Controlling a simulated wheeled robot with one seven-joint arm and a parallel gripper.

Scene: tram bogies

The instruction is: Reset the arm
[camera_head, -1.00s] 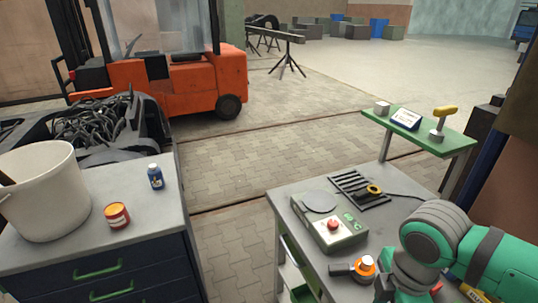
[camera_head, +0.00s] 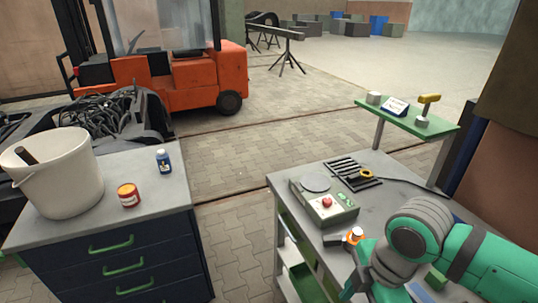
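My arm, green and grey, reaches into the lower right of the head view over the bench (camera_head: 385,205). It is bent, with a large grey joint nearest the bench. I cannot make out my gripper's fingers in this view. An orange item with a white top (camera_head: 354,236) stands on the bench just left of the arm, partly close behind it. A grey device with a red button (camera_head: 326,202) is on the bench, apart from the arm.
A green shelf (camera_head: 430,124) rises behind. At left, a cabinet (camera_head: 110,245) carries a white bucket (camera_head: 60,180), a red tin (camera_head: 128,195) and a blue bottle (camera_head: 163,161). Paved floor lies between; an orange forklift (camera_head: 190,80) stands beyond.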

